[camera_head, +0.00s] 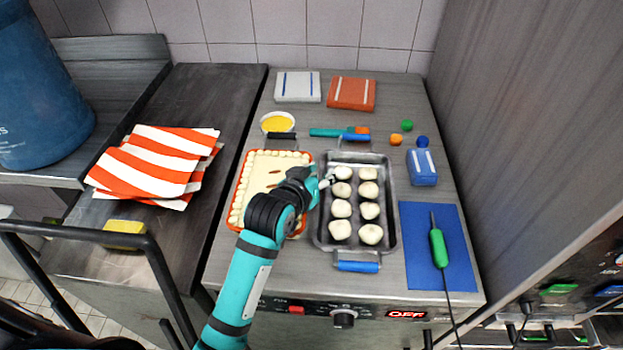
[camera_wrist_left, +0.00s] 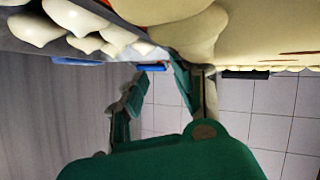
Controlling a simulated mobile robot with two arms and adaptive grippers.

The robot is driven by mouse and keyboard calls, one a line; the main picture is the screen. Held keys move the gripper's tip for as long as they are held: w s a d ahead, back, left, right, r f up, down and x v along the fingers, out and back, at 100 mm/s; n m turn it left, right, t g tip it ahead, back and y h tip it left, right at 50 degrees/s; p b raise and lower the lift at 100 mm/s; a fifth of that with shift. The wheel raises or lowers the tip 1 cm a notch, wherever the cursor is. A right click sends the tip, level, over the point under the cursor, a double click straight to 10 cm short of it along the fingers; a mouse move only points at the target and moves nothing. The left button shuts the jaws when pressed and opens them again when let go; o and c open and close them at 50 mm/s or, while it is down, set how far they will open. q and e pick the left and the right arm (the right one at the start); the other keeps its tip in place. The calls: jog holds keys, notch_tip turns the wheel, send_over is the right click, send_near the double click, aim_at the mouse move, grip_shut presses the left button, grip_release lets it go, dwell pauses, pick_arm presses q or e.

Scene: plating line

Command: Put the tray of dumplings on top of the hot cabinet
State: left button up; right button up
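The tray of dumplings is a dark metal tray (camera_head: 384,250) with blue handles at its far and near ends. Several white dumplings (camera_head: 371,234) lie in it in two columns. It rests on a grey metal top whose front (camera_head: 343,319) carries a knob and a red display. I cannot tell whether this unit is the hot cabinet. My left gripper (camera_head: 326,181) is over the tray's left rim, close to the upper left dumplings. In the left wrist view its fingers (camera_wrist_left: 158,92) are apart with nothing between them. Pale dumplings (camera_wrist_left: 60,27) show there too. My right gripper is out of view.
A blue mat (camera_head: 418,262) with a green corded tool (camera_head: 438,246) lies right. Striped cloths (camera_head: 160,160) lie left.

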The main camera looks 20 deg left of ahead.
pick_arm(q)
jog(key=shift+s+f, duration=0.2)
jog(key=shift+s, duration=0.05)
jog(key=v, duration=1.1)
jog(key=shift+s+a+r, duration=0.1)
jog(key=shift+s+r, duration=0.05)
jog(key=shift+r, duration=0.45)
